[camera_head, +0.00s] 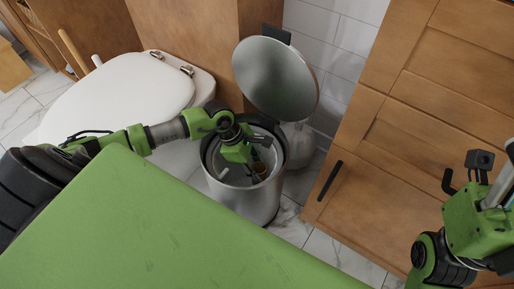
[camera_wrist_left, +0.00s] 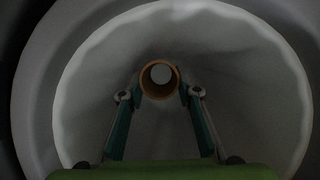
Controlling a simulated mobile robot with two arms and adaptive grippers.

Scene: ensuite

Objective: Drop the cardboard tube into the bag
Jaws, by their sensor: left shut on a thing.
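The cardboard tube (camera_wrist_left: 159,79) is a short brown open-ended tube, seen end-on between the fingertips in the left wrist view. It also shows small in the head view (camera_head: 260,169). My left gripper (camera_wrist_left: 159,93) is shut on it. The gripper (camera_head: 254,163) reaches down into the mouth of the metal bin (camera_head: 245,203). A pale, wavy-edged bag (camera_wrist_left: 255,75) lines the bin and surrounds the gripper and tube in the left wrist view.
The bin's round lid (camera_head: 275,80) stands open behind it. A white toilet (camera_head: 125,92) is at left, wooden cabinets (camera_head: 405,140) at right. A strip of tiled floor (camera_head: 335,250) shows between bin and cabinets.

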